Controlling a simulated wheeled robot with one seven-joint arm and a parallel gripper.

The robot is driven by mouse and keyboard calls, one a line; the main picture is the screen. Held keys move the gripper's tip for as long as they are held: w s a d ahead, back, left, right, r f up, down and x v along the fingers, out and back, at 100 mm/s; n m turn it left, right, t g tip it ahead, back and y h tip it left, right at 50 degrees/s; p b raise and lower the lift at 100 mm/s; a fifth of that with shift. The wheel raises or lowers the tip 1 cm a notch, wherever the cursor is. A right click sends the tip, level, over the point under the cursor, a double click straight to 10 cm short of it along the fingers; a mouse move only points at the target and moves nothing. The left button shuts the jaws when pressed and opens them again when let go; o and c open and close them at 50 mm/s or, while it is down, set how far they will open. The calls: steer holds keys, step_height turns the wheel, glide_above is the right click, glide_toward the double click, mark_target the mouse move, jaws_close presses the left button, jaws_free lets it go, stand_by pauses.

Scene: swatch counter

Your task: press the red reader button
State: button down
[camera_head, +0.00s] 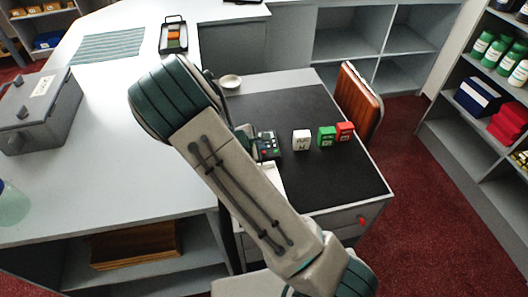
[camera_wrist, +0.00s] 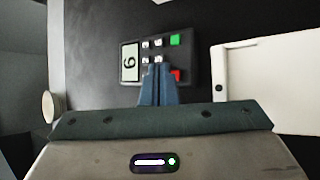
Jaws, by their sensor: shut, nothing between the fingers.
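The reader (camera_wrist: 187,58) is a small dark device lying on the black desk top, with a pale display, several white keys, a green button (camera_wrist: 175,39) and a red button (camera_wrist: 176,76). In the head view the reader (camera_head: 268,147) shows just right of my arm. My gripper (camera_wrist: 158,68) is shut and empty, its blue fingers over the reader's lower middle. The fingertips are just left of the red button in the wrist view, and the right finger partly hides its left side. I cannot tell whether they touch the reader. In the head view my arm mostly hides the gripper.
A white flat object (camera_wrist: 255,85) lies close beside the reader. White (camera_head: 301,141), green (camera_head: 326,137) and red (camera_head: 345,132) blocks stand right of it on the desk (camera_head: 300,97). A small dish (camera_head: 230,82) sits at the back.

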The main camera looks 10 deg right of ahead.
steer(key=shift+f, duration=0.2)
steer(key=shift+f+b, duration=0.3)
steer(key=shift+b, duration=0.45)
steer(key=shift+f+b, duration=0.35)
steer(key=shift+b, duration=0.1)
steer(key=shift+r, duration=0.15)
stand_by(0.5)
steer(key=shift+r+p, duration=0.4)
steer(key=shift+r, duration=0.3)
steer(key=shift+r+p, duration=1.6)
steer(key=shift+r, duration=0.9)
